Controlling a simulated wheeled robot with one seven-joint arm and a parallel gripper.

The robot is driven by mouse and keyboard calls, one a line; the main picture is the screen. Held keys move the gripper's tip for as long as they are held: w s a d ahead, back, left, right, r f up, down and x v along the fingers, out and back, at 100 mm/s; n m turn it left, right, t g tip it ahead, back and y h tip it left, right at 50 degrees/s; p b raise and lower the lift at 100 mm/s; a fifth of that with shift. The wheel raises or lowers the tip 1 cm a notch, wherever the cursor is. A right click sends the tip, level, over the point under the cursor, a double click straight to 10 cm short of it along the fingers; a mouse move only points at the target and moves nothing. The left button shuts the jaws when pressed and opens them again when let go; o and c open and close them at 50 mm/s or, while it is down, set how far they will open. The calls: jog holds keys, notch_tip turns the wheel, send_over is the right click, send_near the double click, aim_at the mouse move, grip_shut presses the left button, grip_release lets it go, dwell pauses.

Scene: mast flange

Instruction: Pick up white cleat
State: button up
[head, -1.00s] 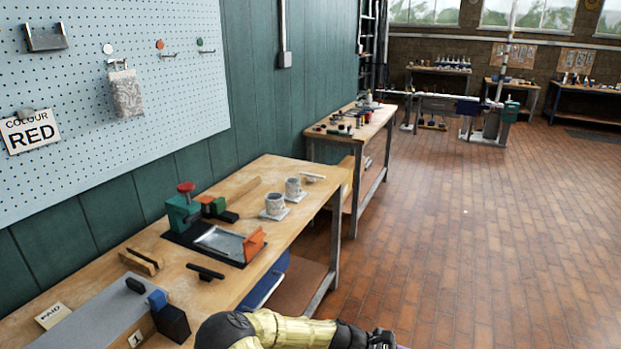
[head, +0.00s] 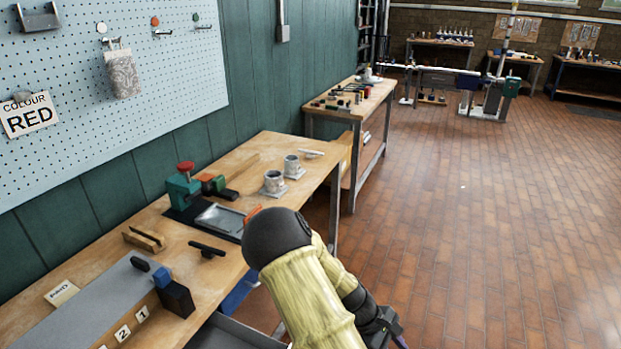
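A small white piece that looks like the white cleat (head: 311,153) lies at the far right end of the near wooden workbench (head: 246,150), beyond two grey-white cups. It is small in the view, so its detail is hard to make out. My arm comes up from the bottom edge in front of the bench. My gripper (head: 392,336) is at the bottom, right of the bench and well apart from the white piece. Its fingers are cut off or hidden, so its opening does not show.
Two cups (head: 274,182) stand on small pads. A green press with a red knob (head: 185,168), a black cleat-shaped piece (head: 207,249) and a grey box (head: 85,305) are on the bench. A second bench (head: 375,97) stands behind. The brick floor (head: 480,220) at right is clear.

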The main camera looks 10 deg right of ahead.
jog(key=s+a+r+m+t+y+p, duration=0.1)
jog(key=a+r+m+t+y+p, duration=0.1)
jog(key=r, duration=0.5)
jog(key=s+a+r+m+t+y+p, duration=0.2)
jog(key=a+r+m, duration=0.2)
jog(key=r, duration=0.4)
jog(key=s+a+r+m+t+y+p, duration=0.2)
jog(key=a+r+m+y, duration=0.1)
jog(key=r, duration=0.5)
jog(key=shift+a+r+m+t, duration=0.25)
jog(key=shift+a+m+t, duration=0.05)
jog(key=shift+a, duration=0.45)
jog(key=shift+o, duration=0.6)
jog(key=shift+w, duration=0.2)
